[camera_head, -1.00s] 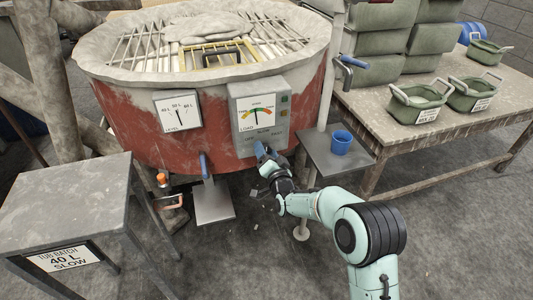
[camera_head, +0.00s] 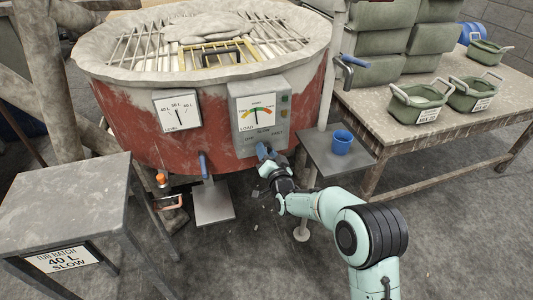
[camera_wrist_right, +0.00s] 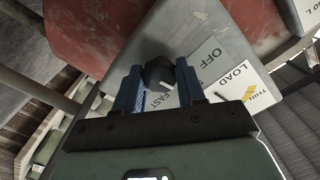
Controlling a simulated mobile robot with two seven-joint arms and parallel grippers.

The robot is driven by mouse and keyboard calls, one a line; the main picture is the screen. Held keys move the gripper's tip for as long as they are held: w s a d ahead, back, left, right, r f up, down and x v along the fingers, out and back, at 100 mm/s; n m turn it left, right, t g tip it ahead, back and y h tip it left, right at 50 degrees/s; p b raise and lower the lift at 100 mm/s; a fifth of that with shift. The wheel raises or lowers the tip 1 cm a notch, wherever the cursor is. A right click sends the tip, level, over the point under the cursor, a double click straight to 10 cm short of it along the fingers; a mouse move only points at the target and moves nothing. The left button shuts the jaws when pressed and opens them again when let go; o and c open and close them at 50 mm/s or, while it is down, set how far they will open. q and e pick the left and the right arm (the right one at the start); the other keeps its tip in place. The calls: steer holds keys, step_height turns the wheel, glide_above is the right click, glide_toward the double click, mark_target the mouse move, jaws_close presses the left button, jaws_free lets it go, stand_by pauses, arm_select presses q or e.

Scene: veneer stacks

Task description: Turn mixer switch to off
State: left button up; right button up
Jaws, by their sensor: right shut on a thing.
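The mixer is a large red tub with a pale rim, and its grey control panel (camera_head: 239,122) faces me with a load dial on it. The mixer switch is a dark round knob (camera_wrist_right: 158,73) low on that panel. Its white mark points toward the word FAST in the right wrist view, and OFF is printed farther up. My right gripper (camera_head: 265,153) is at the panel's lower edge. Its two blue fingers are shut on the knob, one on each side. In the head view the gripper hides the knob. My left gripper is not in view.
A blue cup (camera_head: 341,142) stands on a small grey shelf (camera_head: 322,163) right of my gripper. A level gauge (camera_head: 178,110) is on the tub. A grey table (camera_head: 65,200) stands at left, and a bench (camera_head: 385,135) with green tubs is at right.

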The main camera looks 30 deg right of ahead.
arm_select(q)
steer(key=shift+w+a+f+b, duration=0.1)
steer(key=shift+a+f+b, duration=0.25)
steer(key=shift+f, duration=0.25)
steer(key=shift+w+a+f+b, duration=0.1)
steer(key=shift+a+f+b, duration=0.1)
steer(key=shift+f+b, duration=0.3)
arm_select(e)
steer(key=shift+n, duration=3.8)
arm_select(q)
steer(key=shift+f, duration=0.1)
arm_select(e)
steer(key=o, duration=1.1)
steer(key=shift+c, duration=0.2)
